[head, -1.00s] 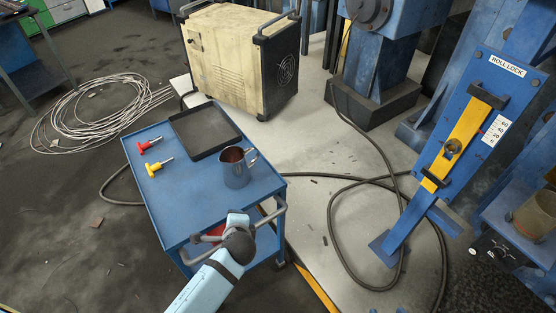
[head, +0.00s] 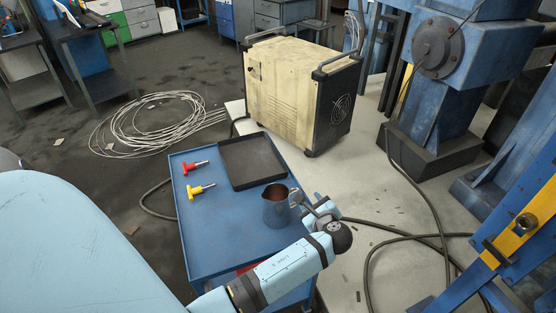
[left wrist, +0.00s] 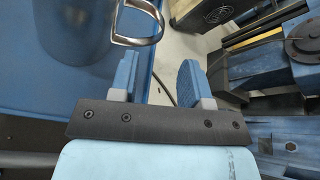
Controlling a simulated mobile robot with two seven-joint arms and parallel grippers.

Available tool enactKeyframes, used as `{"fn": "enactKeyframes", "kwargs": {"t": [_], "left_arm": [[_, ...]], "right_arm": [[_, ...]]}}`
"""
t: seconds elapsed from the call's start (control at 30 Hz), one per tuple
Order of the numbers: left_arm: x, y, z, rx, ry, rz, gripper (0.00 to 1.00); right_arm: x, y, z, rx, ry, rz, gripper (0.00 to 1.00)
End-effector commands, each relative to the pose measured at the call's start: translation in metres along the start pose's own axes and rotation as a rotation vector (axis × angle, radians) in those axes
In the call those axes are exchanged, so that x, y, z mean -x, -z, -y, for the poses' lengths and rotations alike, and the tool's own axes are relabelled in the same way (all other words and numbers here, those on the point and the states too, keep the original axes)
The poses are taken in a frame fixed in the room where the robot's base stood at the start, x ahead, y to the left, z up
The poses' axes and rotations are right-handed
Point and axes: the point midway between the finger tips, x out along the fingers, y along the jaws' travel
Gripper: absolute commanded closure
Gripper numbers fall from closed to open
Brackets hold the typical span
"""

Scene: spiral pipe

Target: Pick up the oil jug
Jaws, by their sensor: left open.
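The oil jug (head: 277,210) is a blue-grey metal jug with a brown inside. It stands upright on the right part of the blue cart top (head: 215,245), its handle toward my left gripper. My left gripper (head: 314,207) is open and empty, just right of the jug at about handle level. In the left wrist view the jug (left wrist: 65,30) fills the upper left and its metal handle (left wrist: 157,38) lies just beyond the open fingers (left wrist: 158,72). I cannot tell whether they touch. My right gripper is not in view.
On the cart are a black tray (head: 252,162), a red-handled tool (head: 194,167) and a yellow-handled tool (head: 200,190). A beige machine (head: 295,95) stands behind. A cable coil (head: 150,120) and a black hose (head: 440,240) lie on the floor.

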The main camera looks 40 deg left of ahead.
Motion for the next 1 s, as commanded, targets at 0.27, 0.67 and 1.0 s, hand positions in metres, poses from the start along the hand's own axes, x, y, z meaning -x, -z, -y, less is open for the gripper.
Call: {"fn": "enactKeyframes", "kwargs": {"t": [0.27,0.67,1.0], "left_arm": [[-0.018,-0.002,-0.001,-0.001,0.0,0.0,0.57],[-0.064,-0.007,-0.003,0.0,0.0,-0.002,0.57],[-0.063,-0.007,-0.003,0.0,0.0,-0.002,0.98]], "right_arm": [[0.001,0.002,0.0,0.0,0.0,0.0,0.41],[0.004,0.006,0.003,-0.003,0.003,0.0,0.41],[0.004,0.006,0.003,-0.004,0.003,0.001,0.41]]}}
